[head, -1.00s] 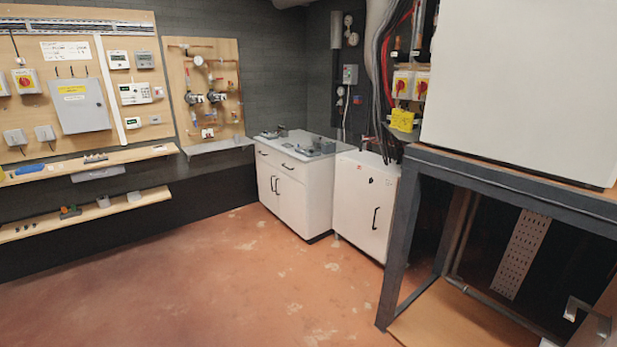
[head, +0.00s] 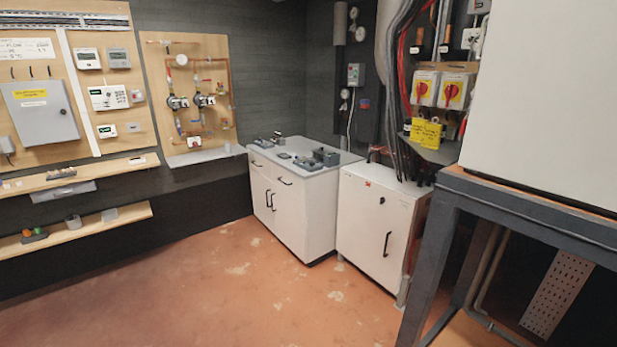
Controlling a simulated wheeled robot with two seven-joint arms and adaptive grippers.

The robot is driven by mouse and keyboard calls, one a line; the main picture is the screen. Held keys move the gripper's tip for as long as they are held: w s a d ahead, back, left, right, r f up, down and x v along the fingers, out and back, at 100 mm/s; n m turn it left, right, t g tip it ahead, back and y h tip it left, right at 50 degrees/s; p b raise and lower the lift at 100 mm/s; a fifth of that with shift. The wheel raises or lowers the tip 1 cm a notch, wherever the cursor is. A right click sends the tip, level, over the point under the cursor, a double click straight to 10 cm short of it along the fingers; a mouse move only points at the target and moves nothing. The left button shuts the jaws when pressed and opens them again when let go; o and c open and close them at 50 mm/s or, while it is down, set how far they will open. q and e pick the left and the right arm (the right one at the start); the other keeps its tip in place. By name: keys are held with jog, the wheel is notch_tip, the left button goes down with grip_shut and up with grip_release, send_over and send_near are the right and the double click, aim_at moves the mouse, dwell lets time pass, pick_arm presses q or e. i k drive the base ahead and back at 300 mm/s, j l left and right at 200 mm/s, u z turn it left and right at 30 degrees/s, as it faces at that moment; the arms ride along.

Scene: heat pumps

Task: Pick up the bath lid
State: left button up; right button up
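I cannot make out a bath lid for certain. Several small dark grey items (head: 325,156) sit on the grey top of a white cabinet (head: 295,207) in the middle of the head view. Smaller grey pieces (head: 278,139) stand towards the back left of that top. They are too small to tell whether one is a lid. Neither of my grippers is in view.
A white box unit (head: 378,228) with a black handle stands right of the cabinet. A dark metal frame (head: 435,260) carrying a large white panel (head: 545,90) fills the right. Wall shelves (head: 85,232) run along the left. The red floor (head: 215,295) ahead is clear.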

aim_at(322, 152)
jog(key=i, duration=3.7)
